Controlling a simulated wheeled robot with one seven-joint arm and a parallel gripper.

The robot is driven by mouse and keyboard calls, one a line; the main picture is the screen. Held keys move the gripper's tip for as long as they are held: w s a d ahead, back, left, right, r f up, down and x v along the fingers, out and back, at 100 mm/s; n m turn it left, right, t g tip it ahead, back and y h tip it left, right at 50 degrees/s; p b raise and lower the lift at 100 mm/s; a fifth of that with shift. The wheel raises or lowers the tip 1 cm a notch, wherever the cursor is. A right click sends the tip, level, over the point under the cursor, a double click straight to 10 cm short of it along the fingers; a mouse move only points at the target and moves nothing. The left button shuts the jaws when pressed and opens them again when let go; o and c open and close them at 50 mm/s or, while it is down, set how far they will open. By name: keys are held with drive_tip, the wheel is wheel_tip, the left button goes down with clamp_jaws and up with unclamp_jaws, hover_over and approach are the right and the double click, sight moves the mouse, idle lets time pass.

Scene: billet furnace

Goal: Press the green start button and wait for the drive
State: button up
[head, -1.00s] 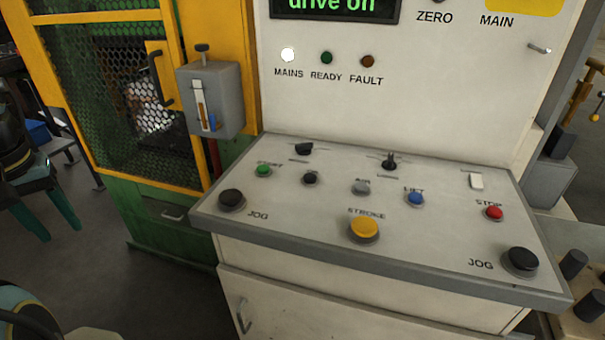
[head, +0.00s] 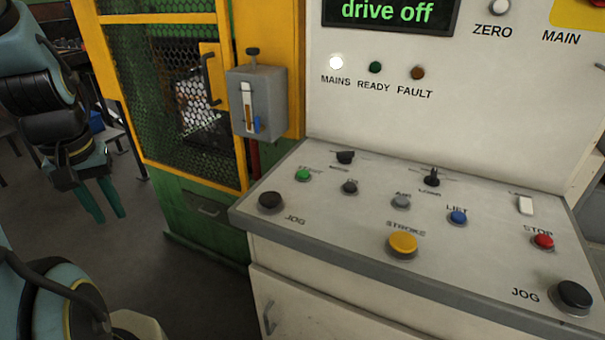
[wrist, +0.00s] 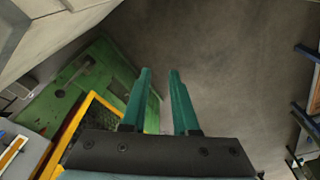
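The green start button (head: 303,175) is at the left of the sloping control panel (head: 335,221), its label partly blurred. The display (head: 390,12) above reads "drive off" in green letters. The MAINS lamp (head: 336,62) is lit white; the READY lamp (head: 375,67) is dark green and the FAULT lamp (head: 418,73) dull brown. My gripper (head: 108,219) hangs left of the panel, fingers pointing down, well apart from the button. In the wrist view its two teal fingers (wrist: 159,70) stand apart with nothing between them. The button is not seen there.
The panel also carries a yellow STROKE button (head: 403,243), black JOG buttons (head: 271,200), a blue LIFT button (head: 458,217) and a red STOP button (head: 542,241). A yellow-framed mesh guard (head: 165,95) and grey lever box (head: 258,103) stand behind left. Open floor lies below my gripper.

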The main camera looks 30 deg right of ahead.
clamp_jaws()
idle(1.4)
